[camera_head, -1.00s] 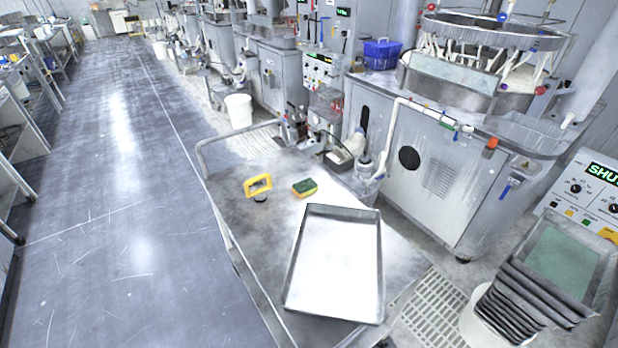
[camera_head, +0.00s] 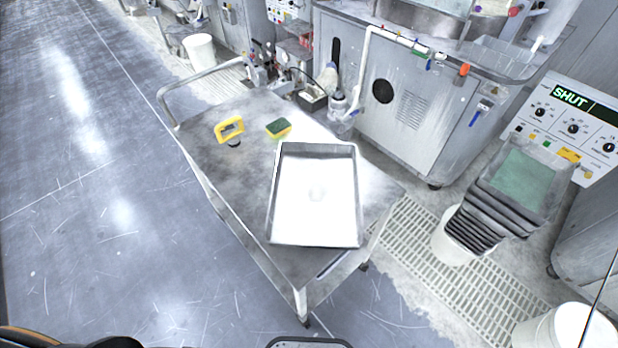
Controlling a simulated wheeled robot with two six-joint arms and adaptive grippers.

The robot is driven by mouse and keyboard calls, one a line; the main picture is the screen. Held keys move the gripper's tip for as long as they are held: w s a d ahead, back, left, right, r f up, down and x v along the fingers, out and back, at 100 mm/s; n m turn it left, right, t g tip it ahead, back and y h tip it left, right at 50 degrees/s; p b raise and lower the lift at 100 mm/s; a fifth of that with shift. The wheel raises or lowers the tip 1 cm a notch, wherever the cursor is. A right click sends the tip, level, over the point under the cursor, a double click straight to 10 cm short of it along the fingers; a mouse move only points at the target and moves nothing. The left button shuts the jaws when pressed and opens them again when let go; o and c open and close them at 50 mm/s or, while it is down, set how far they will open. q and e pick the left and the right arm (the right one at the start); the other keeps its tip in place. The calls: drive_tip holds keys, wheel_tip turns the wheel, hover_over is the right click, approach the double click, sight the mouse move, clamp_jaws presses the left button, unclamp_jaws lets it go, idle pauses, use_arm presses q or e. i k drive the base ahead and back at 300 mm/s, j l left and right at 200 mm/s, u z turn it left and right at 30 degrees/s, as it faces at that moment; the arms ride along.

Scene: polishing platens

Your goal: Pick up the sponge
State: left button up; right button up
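The sponge (camera_head: 279,128) is a small block with a dark green top and a yellow side. It lies on the metal cart top (camera_head: 215,165), just behind the tray and to the right of a yellow-handled tool. Neither of my grippers shows clearly. Dark and orange parts at the bottom left edge are probably mine, but no fingertips can be made out. Nothing is touching the sponge.
A shallow metal tray (camera_head: 318,200) takes up the cart's front right part. The yellow-handled tool (camera_head: 230,129) stands left of the sponge. Stacked dark trays (camera_head: 500,195) rest on a white bucket (camera_head: 452,240) at right. The floor left of the cart is clear.

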sight(281, 126)
drive_tip(key=k+j+z, duration=0.15)
drive_tip(key=j, duration=0.25)
drive_tip(key=k+j+z, duration=0.1)
drive_tip(key=j, duration=0.25)
drive_tip(key=i+j+z, duration=0.15)
drive_tip(key=j+z, duration=0.2)
drive_tip(key=j, duration=0.35)
drive_tip(key=j+z, duration=0.4)
drive_tip(key=j, duration=0.35)
drive_tip(key=j+z, duration=0.35)
drive_tip(key=j, duration=0.4)
